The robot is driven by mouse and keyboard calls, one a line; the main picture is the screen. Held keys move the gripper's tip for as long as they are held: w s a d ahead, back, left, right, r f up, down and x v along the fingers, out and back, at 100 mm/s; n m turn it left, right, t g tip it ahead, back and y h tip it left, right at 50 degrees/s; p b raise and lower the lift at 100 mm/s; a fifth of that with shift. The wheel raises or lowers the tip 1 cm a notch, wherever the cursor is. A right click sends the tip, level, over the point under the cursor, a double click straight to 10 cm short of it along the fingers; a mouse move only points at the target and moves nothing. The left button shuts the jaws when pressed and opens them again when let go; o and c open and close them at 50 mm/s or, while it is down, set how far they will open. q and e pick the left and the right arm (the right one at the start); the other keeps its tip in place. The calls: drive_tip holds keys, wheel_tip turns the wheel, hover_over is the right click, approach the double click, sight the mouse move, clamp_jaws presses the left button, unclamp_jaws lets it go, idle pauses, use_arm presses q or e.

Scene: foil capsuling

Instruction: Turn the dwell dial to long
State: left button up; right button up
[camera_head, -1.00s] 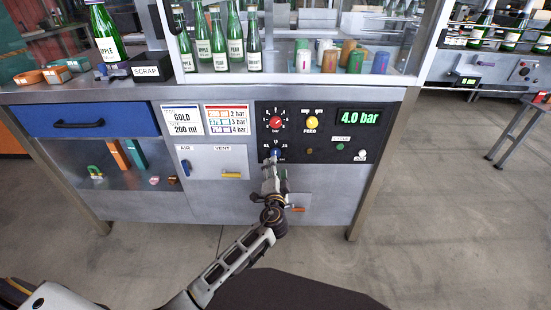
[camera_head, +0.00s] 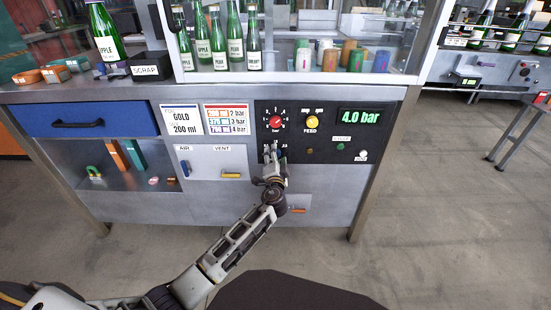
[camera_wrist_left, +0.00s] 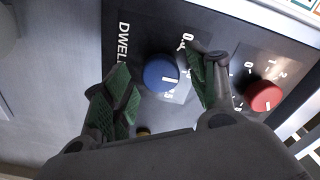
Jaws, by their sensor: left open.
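The blue dwell dial (camera_wrist_left: 161,73) sits on the black control panel in the left wrist view, beside the word DWELL and a printed scale. In the head view my left gripper (camera_head: 273,156) is at the lower left of the panel and mostly hides the dial. My right gripper is not in view.
A red dial (camera_head: 276,122) is just above the left gripper, and it also shows in the left wrist view (camera_wrist_left: 263,96). A yellow FEED knob (camera_head: 312,122) and a 4.0 bar display (camera_head: 359,117) are to the right. Green bottles (camera_head: 235,45) stand behind glass above.

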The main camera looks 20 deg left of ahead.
use_arm(q)
drive_tip(key=c, duration=1.1)
drive_tip(key=shift+o, duration=0.2)
use_arm(e)
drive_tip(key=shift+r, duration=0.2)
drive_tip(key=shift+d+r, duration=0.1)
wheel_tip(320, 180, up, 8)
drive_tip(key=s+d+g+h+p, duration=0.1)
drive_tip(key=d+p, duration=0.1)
drive_tip(key=p, duration=0.2)
use_arm(q)
drive_tip(key=shift+m+p, duration=1.6)
drive_tip(key=shift+m, duration=4.5)
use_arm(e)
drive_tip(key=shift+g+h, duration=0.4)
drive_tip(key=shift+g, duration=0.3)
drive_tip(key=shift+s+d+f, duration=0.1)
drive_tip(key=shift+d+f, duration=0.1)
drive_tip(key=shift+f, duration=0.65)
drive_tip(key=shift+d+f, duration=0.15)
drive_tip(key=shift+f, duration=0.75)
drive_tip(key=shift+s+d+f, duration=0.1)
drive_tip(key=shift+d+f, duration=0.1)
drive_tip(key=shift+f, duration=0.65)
